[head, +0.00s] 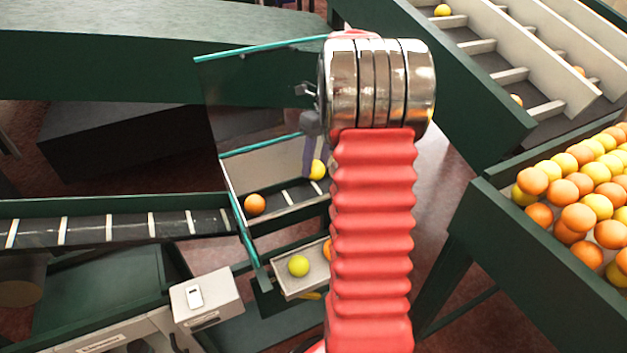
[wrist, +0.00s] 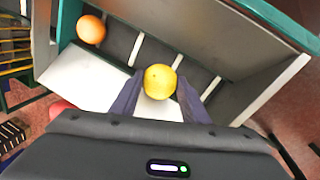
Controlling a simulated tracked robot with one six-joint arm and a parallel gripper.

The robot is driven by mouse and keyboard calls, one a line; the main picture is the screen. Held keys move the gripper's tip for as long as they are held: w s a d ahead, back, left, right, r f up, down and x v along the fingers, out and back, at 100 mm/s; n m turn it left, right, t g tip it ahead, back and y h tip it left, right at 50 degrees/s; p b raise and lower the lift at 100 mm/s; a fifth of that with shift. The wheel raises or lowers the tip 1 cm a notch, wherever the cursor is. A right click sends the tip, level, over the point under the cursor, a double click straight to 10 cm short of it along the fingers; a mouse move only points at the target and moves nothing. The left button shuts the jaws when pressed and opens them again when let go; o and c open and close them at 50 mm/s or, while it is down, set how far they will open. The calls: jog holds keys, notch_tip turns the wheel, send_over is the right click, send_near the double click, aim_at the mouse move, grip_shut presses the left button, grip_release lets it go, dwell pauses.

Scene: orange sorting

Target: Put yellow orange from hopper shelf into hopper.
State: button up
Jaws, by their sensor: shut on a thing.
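My gripper (head: 312,160) is shut on a yellow orange (head: 317,170), inside the glass-sided hopper (head: 262,165) with a dark slatted belt at its bottom. In the wrist view the yellow orange (wrist: 160,82) sits between the two dark fingers, over the slatted belt (wrist: 160,57). Whether it touches the belt I cannot tell. An orange-coloured orange (head: 254,204) lies on the belt to the left; it also shows in the wrist view (wrist: 91,29). A small pale shelf (head: 290,288) below holds a yellow-green orange (head: 298,265) and an orange one, partly hidden by my arm.
A teal-edged glass panel (head: 230,58) stands by the hopper. A slatted conveyor (head: 130,226) joins from the left. At right are a large bin (head: 500,210) full of oranges and a slatted incline (head: 505,75). A white box (head: 207,298) stands lower left.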

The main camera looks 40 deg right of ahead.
aim_at(316, 177)
jog(key=shift+f, duration=0.2)
jog(key=shift+d+x, duration=0.2)
jog(key=shift+x, duration=0.6)
jog(key=shift+d+x, duration=0.2)
jog(key=shift+x, duration=0.6)
jog(key=shift+d+x, duration=0.2)
jog(key=shift+x, duration=0.65)
jog(key=shift+f, duration=0.15)
jog(key=o, duration=1.2)
jog(key=v, duration=1.2)
